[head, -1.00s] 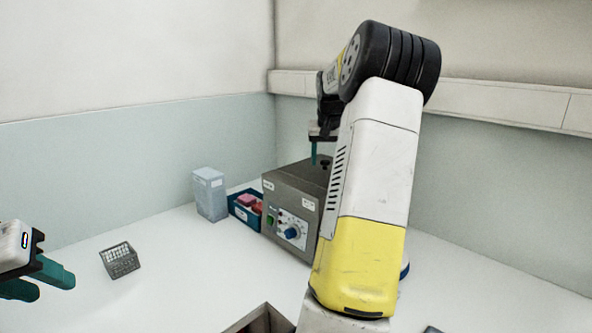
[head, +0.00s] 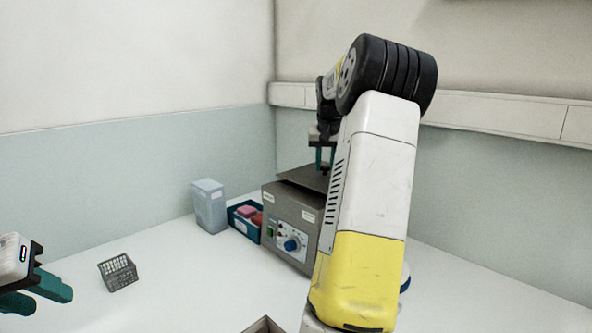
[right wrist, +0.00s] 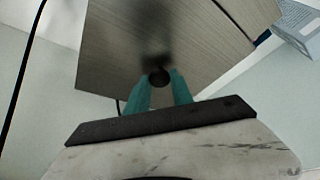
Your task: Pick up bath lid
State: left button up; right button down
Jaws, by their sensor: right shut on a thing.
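The bath lid (head: 301,179) is a dark grey flat plate over the grey box-shaped bath (head: 290,213). It looks raised slightly off the bath, with a dark gap under its front edge. My right gripper (head: 322,160) is above the lid, shut on its black knob. In the right wrist view, the teal fingers (right wrist: 160,88) are on either side of the round knob (right wrist: 158,77), and the lid (right wrist: 120,45) spreads beyond them. My right arm hides the lid's right part in the head view. My left gripper (head: 52,298) is open and empty at the far left.
A blue bin (head: 240,226) with red and pink items stands left of the bath, beside a pale blue box (head: 209,206). A grey wire rack (head: 118,273) sits on the white worktop (head: 175,275). Walls stand behind, and the front left worktop is largely free.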

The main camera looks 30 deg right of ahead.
jog(key=shift+v, duration=1)
jog(key=s+a, duration=0.2)
jog(key=s, duration=0.2)
jog(key=s+a+r, duration=0.1)
jog(key=s+a, duration=0.2)
jog(key=s, duration=0.1)
jog(key=s+a, duration=0.3)
jog(key=s, duration=0.1)
jog(key=shift+a+r, duration=0.15)
jog(key=shift+a, duration=0.05)
jog(key=shift+v, duration=1.05)
jog(key=shift+w, duration=0.1)
